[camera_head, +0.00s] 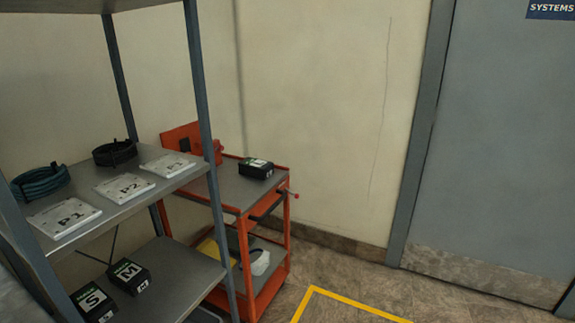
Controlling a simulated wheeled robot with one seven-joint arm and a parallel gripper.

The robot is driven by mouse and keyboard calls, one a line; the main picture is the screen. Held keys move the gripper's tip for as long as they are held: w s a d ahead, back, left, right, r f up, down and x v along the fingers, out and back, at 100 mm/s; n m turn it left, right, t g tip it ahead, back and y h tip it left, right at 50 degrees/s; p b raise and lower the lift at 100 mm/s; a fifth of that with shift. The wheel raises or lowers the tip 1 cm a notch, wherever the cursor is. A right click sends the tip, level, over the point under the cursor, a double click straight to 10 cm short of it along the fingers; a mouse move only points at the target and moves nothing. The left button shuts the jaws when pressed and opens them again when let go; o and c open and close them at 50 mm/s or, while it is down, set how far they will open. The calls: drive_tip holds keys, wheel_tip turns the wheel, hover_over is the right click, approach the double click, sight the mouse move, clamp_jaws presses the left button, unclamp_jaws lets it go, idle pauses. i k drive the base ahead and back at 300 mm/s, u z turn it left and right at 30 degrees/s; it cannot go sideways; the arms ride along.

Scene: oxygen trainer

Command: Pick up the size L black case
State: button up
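A black case (256,169) with a green and white label lies on the grey top of the orange cart (236,190); its size letter is too small to read. Two similar black cases sit on the lower shelf at bottom left, one marked S (92,302) and one marked M (128,275). No case with a readable L shows. My gripper is not in view.
A grey shelf rack (152,203) stands at left with plates P1 (62,217), P2 (124,186) and P3 (167,164) and coiled hoses. A rack post stands before the cart's left side. Floor right of the cart is clear, with yellow tape (345,300).

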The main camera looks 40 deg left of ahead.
sight(258, 169)
drive_tip(key=u, duration=0.05)
drive_tip(key=i, duration=1.2)
drive_tip(key=u, duration=0.65)
drive_tip(key=i, duration=1.15)
drive_tip(key=u, duration=0.9)
drive_tip(key=i, duration=0.95)
drive_tip(key=u, duration=0.25)
